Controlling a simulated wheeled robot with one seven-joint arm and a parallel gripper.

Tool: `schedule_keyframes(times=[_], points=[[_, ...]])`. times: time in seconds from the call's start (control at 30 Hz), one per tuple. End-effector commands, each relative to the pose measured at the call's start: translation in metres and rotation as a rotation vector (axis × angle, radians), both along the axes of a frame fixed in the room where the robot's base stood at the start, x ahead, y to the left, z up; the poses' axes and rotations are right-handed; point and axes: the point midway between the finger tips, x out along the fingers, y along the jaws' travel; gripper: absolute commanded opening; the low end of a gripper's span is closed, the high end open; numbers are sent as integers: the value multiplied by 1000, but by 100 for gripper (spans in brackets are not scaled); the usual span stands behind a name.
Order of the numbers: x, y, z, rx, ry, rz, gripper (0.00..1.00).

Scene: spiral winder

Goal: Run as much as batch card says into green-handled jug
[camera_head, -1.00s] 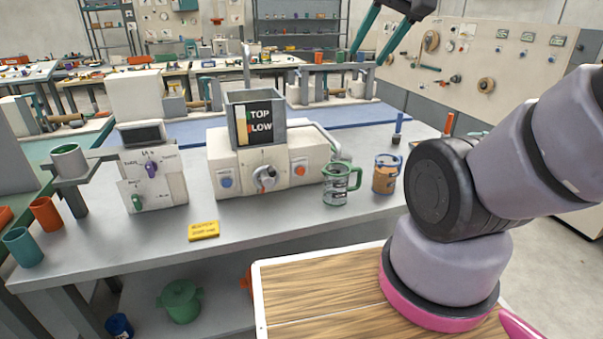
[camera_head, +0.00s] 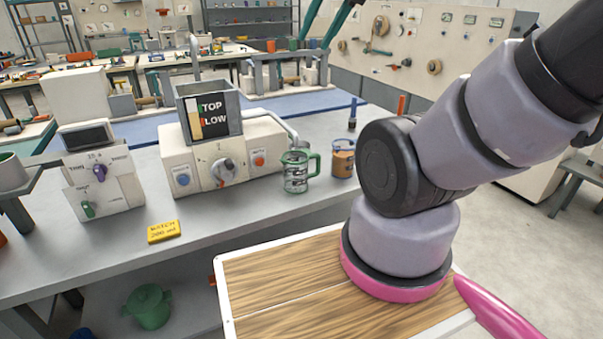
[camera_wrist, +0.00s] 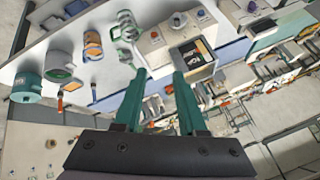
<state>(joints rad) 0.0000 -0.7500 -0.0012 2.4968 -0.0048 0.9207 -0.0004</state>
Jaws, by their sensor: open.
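The green-handled jug (camera_head: 297,172) stands upright on the bench, by the right end of a white dispensing machine (camera_head: 216,158). It looks empty. It also shows in the wrist view (camera_wrist: 127,27). The machine has a grey hopper with a TOP/LOW sign (camera_head: 211,115), a central dial (camera_head: 223,171), a blue button (camera_head: 183,180), an orange-red button (camera_head: 259,161) and a bent outlet pipe. The yellow batch card (camera_head: 164,231) lies in front; it seems to read 200 ml. My gripper (camera_head: 314,46) is raised high, open and empty; its teal fingers show in the wrist view (camera_wrist: 160,72).
A blue-handled jug with orange-brown contents (camera_head: 342,159) stands right of the green-handled jug. A panel with purple and green knobs (camera_head: 103,183) stands left of the machine. A green pot (camera_head: 148,306) sits on the lower shelf. The bench front is mostly clear.

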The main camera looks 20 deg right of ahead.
Motion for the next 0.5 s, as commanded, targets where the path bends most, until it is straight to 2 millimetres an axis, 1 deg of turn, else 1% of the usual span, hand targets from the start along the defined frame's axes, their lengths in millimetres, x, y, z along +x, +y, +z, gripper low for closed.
schedule_keyframes(times=[0.03, 0.07, 0.1, 0.5], points=[[0, 0, 0, 0, 0, 0, 17], [0, 0, 0, 0, 0, 0, 5], [0, 0, 0, 0, 0, 0, 0], [0, 0, 0, 0, 0, 0, 0]])
